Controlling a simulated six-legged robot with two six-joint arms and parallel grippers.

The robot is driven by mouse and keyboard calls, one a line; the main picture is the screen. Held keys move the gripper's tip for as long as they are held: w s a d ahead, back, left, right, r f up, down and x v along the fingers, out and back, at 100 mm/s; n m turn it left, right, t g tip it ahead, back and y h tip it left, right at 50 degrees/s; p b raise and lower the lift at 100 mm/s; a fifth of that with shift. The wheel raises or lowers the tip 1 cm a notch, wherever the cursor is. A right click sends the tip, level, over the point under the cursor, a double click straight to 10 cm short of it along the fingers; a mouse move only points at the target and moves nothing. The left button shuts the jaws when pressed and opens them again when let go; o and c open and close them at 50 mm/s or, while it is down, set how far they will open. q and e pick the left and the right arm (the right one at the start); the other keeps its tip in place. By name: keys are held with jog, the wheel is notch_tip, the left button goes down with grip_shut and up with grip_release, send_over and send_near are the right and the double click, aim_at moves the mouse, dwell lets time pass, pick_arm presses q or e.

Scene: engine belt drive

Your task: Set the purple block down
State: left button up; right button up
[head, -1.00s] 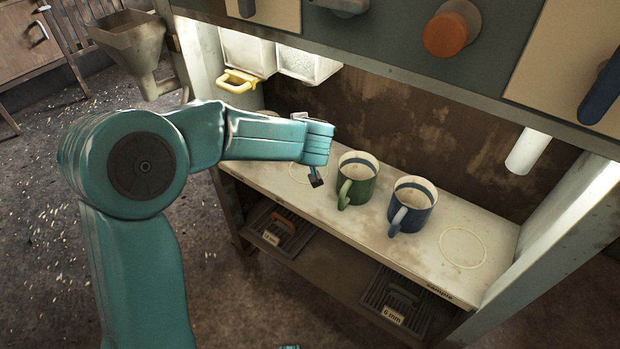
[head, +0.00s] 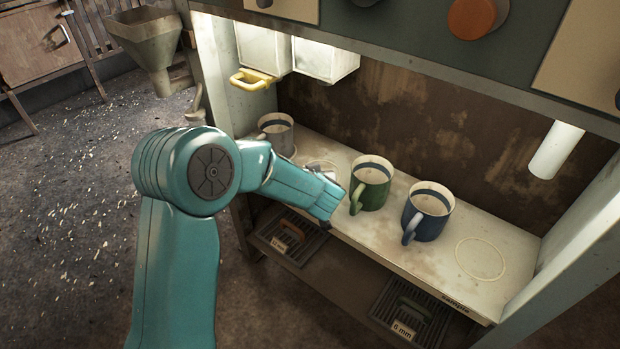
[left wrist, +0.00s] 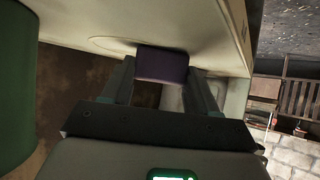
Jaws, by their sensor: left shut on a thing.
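The purple block (left wrist: 163,60) shows in the left wrist view between the fingers of my left gripper (left wrist: 161,70), which is shut on it. The block is at or very near the pale shelf surface, beside a faint ring mark; I cannot tell whether it touches. In the head view my left arm's teal wrist (head: 305,190) is over the shelf's left part, left of the green mug (head: 371,186). The block and fingertips are not clearly visible there. My right gripper is not in view.
The pale shelf (head: 385,238) also holds a blue mug (head: 430,215) and a grey mug (head: 276,135). An empty ring mark (head: 481,258) is at the right. The green mug is close beside my gripper in the left wrist view (left wrist: 15,90). Bins hang above.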

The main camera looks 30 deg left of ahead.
pick_arm(q)
jog(key=shift+f+b, duration=0.15)
jog(key=shift+b, duration=0.2)
jog(key=o, duration=1.4)
jog(key=shift+r+p, duration=0.2)
jog(key=shift+p, duration=0.15)
jog(key=shift+s+d+r, duration=0.15)
jog(key=shift+d+r, duration=0.1)
jog(key=p+v, duration=0.1)
jog(key=v, duration=1)
jog(key=shift+s+d, duration=0.1)
